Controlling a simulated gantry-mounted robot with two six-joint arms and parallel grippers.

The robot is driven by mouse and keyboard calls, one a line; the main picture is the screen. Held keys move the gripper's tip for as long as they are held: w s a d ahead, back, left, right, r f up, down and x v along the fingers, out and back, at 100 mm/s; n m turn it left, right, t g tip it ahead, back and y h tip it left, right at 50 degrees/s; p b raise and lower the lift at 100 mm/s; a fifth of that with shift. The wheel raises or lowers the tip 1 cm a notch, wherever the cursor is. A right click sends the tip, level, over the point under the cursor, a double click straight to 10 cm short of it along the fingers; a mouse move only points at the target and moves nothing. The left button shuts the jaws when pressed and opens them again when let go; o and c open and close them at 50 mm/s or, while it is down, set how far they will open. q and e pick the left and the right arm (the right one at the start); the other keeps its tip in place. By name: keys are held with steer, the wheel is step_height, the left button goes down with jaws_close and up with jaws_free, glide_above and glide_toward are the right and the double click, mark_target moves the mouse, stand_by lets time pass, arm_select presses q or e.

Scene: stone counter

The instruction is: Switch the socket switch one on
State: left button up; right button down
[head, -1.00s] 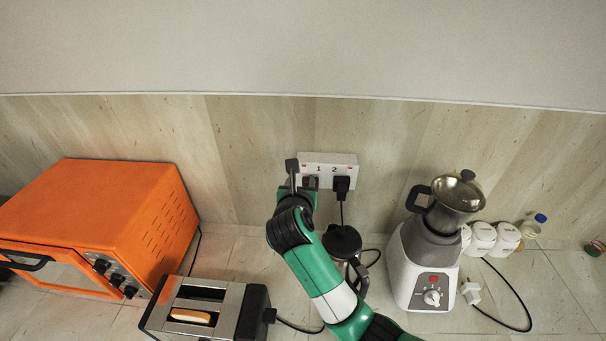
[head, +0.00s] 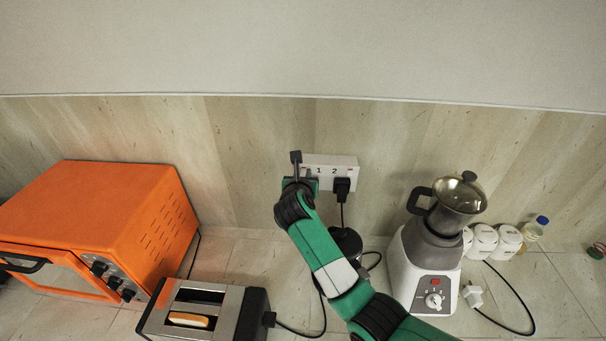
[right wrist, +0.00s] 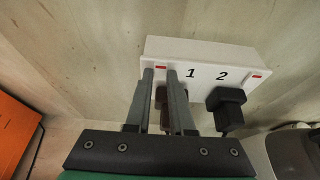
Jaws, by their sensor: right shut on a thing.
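The white socket panel (head: 346,162) is on the wall; it also shows in the right wrist view (right wrist: 215,62). It carries the numbers 1 and 2. Red switch one (right wrist: 161,67) is at its left end, between my right gripper's fingertips (right wrist: 160,72), which are close together at the panel face. Switch two (right wrist: 257,76) is red too, at the right end. A black plug (head: 341,185) sits in socket two. A brownish plug (right wrist: 176,110) under number 1 is partly hidden by a finger. My right gripper (head: 296,158) covers the panel's left end in the head view. My left gripper is not in view.
An orange oven (head: 110,215) and a toaster (head: 215,308) with bread stand on the left. A dark-lidded kettle (head: 345,242) is behind my right arm. A blender (head: 432,265), white jars (head: 507,240) and a loose white plug (head: 473,296) are on the right.

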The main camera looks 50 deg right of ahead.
steer(key=shift+f, duration=0.15)
steer(key=f+t+h+b, duration=0.1)
steer(key=h+b, duration=0.1)
steer(key=b, duration=0.2)
steer(key=shift+f+t, duration=0.1)
steer(key=shift+t, duration=0.2)
steer(key=shift+a, duration=0.1)
steer(key=shift+r, duration=0.35)
steer(key=c, duration=0.8)
jaws_free()
